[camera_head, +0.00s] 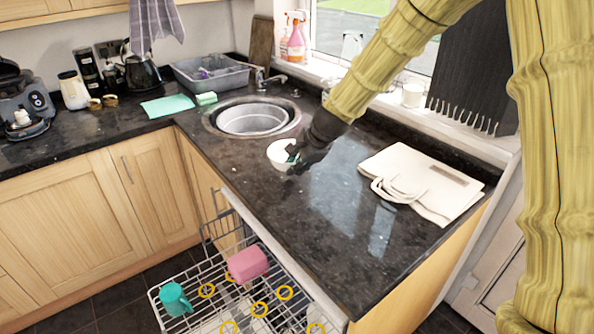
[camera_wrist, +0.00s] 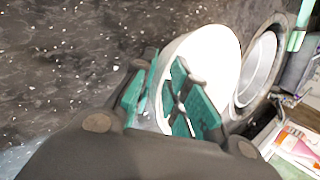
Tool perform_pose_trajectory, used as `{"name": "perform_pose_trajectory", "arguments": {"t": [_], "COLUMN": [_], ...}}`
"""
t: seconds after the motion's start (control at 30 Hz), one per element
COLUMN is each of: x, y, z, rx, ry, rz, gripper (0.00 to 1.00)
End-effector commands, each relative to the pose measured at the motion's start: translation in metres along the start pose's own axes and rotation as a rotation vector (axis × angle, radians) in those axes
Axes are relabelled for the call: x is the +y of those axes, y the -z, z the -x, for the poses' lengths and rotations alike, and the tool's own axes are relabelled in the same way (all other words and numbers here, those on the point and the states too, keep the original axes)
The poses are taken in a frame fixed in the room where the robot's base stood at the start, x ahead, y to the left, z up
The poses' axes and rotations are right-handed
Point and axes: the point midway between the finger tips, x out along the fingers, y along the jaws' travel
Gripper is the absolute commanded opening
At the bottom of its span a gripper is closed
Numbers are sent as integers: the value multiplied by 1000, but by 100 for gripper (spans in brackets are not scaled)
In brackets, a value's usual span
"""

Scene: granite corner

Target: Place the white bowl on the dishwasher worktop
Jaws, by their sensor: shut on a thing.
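The white bowl (camera_head: 279,153) is at the dark granite worktop (camera_head: 290,215), just in front of the round sink. My gripper (camera_head: 294,157) is shut on the bowl's near right side. In the wrist view the bowl (camera_wrist: 208,55) is tilted in the picture, with its wall between the teal fingertips of my gripper (camera_wrist: 162,95). I cannot tell whether the bowl rests on the worktop or is slightly above it. The open dishwasher rack (camera_head: 215,288) is below the worktop's front edge.
The round sink (camera_head: 290,113) lies behind the bowl. A folded cream bag (camera_head: 425,180) lies on the right of the worktop. A pink box (camera_head: 248,263) and a teal mug (camera_head: 174,298) are in the rack. The worktop's middle is clear.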

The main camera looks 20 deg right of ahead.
Motion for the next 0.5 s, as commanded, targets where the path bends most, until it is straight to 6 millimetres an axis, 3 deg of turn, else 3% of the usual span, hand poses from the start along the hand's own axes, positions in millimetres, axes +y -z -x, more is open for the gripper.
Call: {"name": "perform_pose_trajectory", "arguments": {"t": [0.27, 0.5], "x": [-12, 3], "y": [10, 16], "z": [-4, -28], "rx": [0, -1], "ry": [1, -1], "rz": [0, -2], "gripper": [0, 0]}}
